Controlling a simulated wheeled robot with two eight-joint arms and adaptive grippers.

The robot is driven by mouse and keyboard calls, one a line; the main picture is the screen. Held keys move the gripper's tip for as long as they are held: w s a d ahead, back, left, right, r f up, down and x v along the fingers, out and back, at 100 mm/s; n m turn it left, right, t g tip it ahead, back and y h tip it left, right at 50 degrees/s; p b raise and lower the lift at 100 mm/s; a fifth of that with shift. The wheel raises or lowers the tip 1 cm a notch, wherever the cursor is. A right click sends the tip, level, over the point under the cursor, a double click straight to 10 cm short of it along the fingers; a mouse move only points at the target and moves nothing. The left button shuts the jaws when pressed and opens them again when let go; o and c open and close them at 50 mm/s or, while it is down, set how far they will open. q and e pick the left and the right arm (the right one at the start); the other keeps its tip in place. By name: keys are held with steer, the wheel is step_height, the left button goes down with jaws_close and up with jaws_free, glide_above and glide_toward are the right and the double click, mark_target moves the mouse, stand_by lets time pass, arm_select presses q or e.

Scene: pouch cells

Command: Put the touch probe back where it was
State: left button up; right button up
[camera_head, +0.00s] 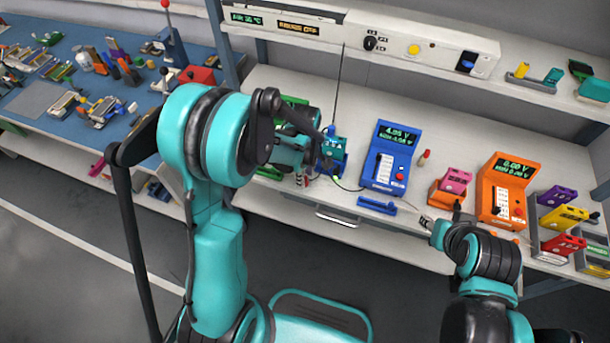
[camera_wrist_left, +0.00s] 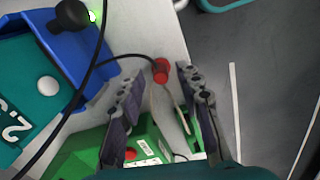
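In the left wrist view, a red-tipped grey piece (camera_wrist_left: 163,74) with a black cable looks like the touch probe. It lies between the fingers of my left gripper (camera_wrist_left: 162,103), which stand apart with gaps beside it. A green case (camera_wrist_left: 85,158) lies below it. In the head view my left gripper (camera_head: 306,168) is low at the shelf's front, left of a small blue-and-teal unit (camera_head: 334,155); my arm hides much of it.
Coloured pouch packs (camera_head: 564,217) sit at the right. A blue workbench (camera_head: 40,99) is at the left.

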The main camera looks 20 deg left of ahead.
arm_select(q)
step_height(320, 180, up, 10)
steer(key=p, duration=0.3)
steer(key=s+r+m+t, duration=0.7)
steer(key=s+r+m, duration=0.4)
steer(key=m, duration=0.5)
steer(key=s, duration=0.2)
steer(key=shift+s+a+r, duration=0.25)
steer(key=shift+s, duration=0.15)
